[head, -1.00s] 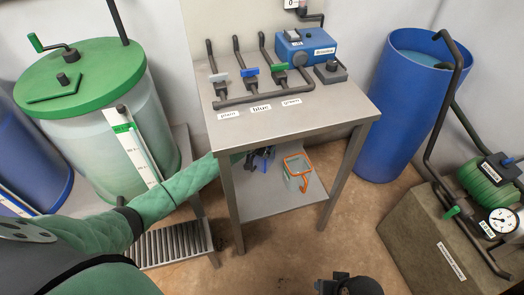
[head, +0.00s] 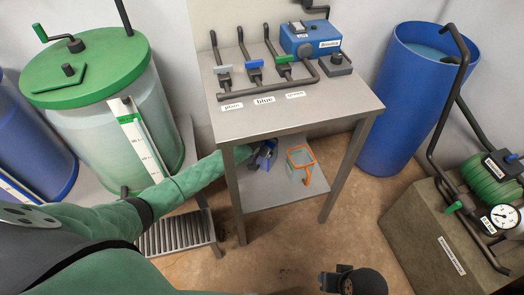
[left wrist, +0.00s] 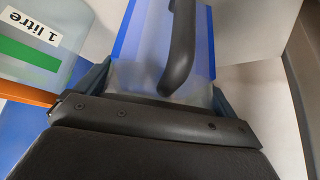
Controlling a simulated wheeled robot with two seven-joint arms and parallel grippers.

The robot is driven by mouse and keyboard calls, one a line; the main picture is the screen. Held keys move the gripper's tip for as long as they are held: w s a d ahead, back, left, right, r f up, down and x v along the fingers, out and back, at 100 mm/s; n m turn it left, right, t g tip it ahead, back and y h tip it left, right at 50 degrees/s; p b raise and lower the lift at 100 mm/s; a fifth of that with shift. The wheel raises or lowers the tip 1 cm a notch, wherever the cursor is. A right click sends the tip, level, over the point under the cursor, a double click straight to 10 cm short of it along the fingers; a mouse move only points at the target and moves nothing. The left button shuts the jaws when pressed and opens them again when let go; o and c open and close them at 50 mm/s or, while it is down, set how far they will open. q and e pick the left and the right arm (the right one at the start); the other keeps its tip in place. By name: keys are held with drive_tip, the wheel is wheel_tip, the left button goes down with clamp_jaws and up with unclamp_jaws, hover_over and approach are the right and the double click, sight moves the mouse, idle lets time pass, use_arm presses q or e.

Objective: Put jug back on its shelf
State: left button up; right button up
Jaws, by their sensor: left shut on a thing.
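My left gripper (head: 262,158) reaches under the table top, over the lower shelf (head: 275,192). It is shut on a clear jug with blue edges (head: 268,148). In the left wrist view this blue-edged jug (left wrist: 142,45) stands between the fingers, with a dark curved handle (left wrist: 180,50) facing the camera. Whether its base touches the shelf is hidden. A second clear jug with an orange rim and handle (head: 301,162) stands on the lower shelf just to the right. A jug with a "1 litre" label (left wrist: 35,40) shows beside the held one. My right gripper (head: 336,282) is low in the head view.
The table top (head: 300,110) above the shelf carries a pipe manifold (head: 262,82) with several valves and a blue box (head: 311,40). Table legs (head: 234,195) stand close to my left arm. A blue barrel (head: 385,135) is at right, a green-lidded tank (head: 85,75) at left.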

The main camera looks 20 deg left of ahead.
use_arm(q)
drive_tip(key=o, duration=1.7)
drive_tip(key=shift+r, duration=0.1)
drive_tip(key=v, duration=1)
drive_tip(key=shift+s+r, duration=0.2)
drive_tip(key=shift+s+a+r, duration=0.1)
drive_tip(key=shift+s+r, duration=0.25)
drive_tip(key=shift+r, duration=0.25)
